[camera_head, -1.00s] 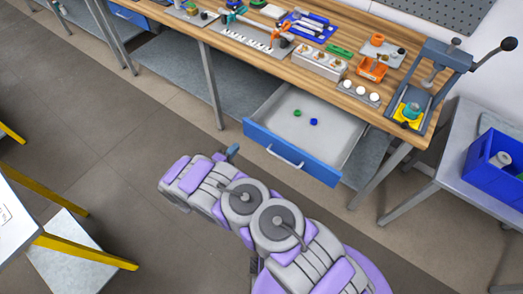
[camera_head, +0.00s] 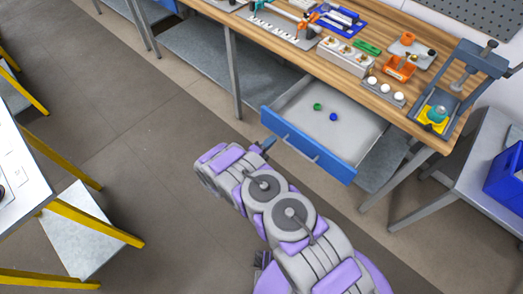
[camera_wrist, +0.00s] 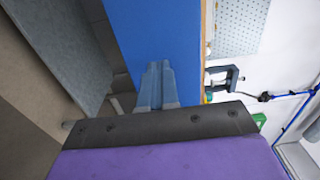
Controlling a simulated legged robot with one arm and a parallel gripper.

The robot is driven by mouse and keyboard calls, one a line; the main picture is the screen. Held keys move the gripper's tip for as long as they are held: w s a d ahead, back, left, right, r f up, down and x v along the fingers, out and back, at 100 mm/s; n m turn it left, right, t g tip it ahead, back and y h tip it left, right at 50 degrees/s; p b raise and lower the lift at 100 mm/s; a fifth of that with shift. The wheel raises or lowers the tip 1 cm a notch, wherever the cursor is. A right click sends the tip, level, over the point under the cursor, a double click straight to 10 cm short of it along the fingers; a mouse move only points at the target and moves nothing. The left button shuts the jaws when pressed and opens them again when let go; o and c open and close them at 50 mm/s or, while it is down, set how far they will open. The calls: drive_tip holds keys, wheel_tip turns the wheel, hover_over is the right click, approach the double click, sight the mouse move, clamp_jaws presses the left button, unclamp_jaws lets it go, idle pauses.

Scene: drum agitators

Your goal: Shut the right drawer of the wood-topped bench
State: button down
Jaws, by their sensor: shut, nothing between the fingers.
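The right drawer (camera_head: 352,122) of the wood-topped bench (camera_head: 347,75) is pulled open. Its blue front (camera_head: 322,153) has a light bar handle, and a green and a blue small item lie inside. My gripper (camera_head: 267,144) is at the left part of the drawer front, on its outer side. In the wrist view my gripper (camera_wrist: 160,72) has its fingers together and empty, pointing at the blue front (camera_wrist: 155,30), which fills the upper middle. I cannot tell whether the fingertips touch it.
A grey press (camera_head: 460,85) stands on the bench's right end. Several parts and trays cover the top. A side table with a blue bin (camera_head: 505,178) stands at right. A white table with yellow legs (camera_head: 95,222) is at left. The floor between is clear.

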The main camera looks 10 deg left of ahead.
sight(282, 131)
drive_tip(key=shift+b+x, duration=0.5)
drive_tip(key=shift+x, duration=1.5)
drive_tip(key=shift+w, duration=0.1)
